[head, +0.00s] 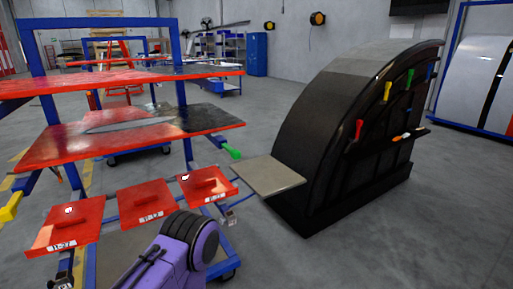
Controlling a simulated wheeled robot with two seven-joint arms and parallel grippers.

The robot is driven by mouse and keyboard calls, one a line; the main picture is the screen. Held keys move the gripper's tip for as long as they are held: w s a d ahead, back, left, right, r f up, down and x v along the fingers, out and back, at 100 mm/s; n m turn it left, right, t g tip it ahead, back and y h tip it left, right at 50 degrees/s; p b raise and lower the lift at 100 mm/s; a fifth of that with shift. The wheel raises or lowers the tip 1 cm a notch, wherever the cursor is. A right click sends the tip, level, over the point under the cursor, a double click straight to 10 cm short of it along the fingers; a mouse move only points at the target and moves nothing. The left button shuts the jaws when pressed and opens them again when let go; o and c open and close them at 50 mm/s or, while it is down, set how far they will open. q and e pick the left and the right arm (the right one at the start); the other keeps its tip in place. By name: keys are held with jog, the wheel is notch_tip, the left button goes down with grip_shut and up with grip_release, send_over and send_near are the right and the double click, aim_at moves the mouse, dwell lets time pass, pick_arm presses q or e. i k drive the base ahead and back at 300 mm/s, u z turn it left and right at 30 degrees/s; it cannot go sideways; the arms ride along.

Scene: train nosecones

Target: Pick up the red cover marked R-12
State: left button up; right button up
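Three red covers with raised handles lie in a row on the lower front of a blue rack. The middle cover (160,187) has a white label that seems to read R-12, in small blurred print. The left cover (48,240) has a label ending in 27. The right cover (221,184) has a label too small to read. A purple and black link of my arm rises at the bottom centre, just in front of the middle cover. No fingers of either gripper show.
The blue rack (183,100) has red-edged shelves above the covers, with a large red panel (60,146) on one. A black curved nosecone stand (325,110) with coloured-handled tools and a grey side plate (268,174) is to the right. Grey floor (400,230) is clear at front right.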

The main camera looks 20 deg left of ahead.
aim_at(145, 202)
jog(key=u, duration=0.65)
jog(key=i, duration=1)
jog(key=u, duration=0.4)
